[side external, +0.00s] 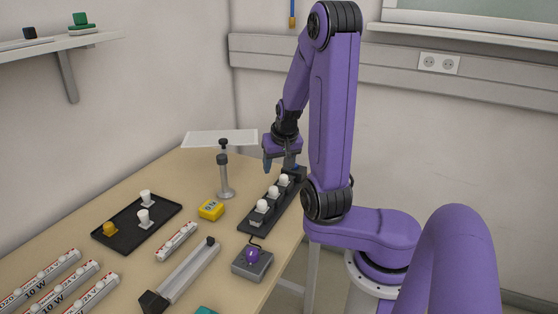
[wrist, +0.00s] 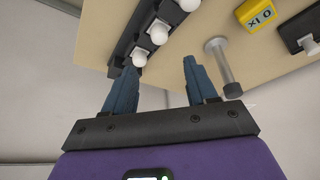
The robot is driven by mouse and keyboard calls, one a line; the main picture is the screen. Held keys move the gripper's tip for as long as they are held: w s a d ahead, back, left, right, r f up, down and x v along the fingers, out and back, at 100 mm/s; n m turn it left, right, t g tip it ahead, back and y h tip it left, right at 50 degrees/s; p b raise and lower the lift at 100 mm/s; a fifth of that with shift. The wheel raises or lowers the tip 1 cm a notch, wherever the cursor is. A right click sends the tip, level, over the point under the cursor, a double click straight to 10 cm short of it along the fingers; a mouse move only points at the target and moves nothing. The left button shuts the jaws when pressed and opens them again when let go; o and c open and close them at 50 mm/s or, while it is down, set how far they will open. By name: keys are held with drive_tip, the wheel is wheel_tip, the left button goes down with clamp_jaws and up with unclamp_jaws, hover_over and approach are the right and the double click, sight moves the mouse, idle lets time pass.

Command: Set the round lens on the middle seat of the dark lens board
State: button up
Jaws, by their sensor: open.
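The dark lens board (side external: 247,227) is a long strip near the table's right edge. Three white rounded pieces sit along it: a near one (side external: 262,206), a middle one (side external: 273,192) and a far one (side external: 284,180). They also show along the board in the wrist view, including a middle one (wrist: 159,34). I cannot tell which piece is the round lens. My gripper (side external: 278,166) is open above the board's far end. In the wrist view my gripper (wrist: 162,66) has nothing between its fingers, and the board's end lies beyond the left finger.
A metal post (side external: 224,178) stands left of the board beside a yellow block (side external: 211,210). A black tray (side external: 120,240) holds two white pieces and a yellow one. A grey box with a purple knob (side external: 252,256) sits at the board's near end. Printed tubes (side external: 176,242) lie at the front left.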

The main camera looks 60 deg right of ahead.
drive_tip(key=w+a+r+n+y, duration=0.1)
drive_tip(key=a+n+y, duration=0.1)
drive_tip(key=a+n, duration=0.45)
drive_tip(key=w+a+r+n+y, duration=0.15)
drive_tip(key=a+n, duration=0.25)
drive_tip(key=a, duration=0.6)
drive_tip(key=s+a+n+g, duration=0.1)
drive_tip(key=s+a+n, duration=0.1)
drive_tip(key=s, duration=0.4)
drive_tip(key=s+a+r+n+g, duration=0.1)
drive_tip(key=s+a+n, duration=0.1)
drive_tip(key=s+n, duration=0.3)
drive_tip(key=s+a+n+g, duration=0.1)
drive_tip(key=s+n, duration=0.3)
drive_tip(key=s, duration=0.4)
drive_tip(key=shift+a+r, duration=0.2)
drive_tip(key=shift+a, duration=0.6)
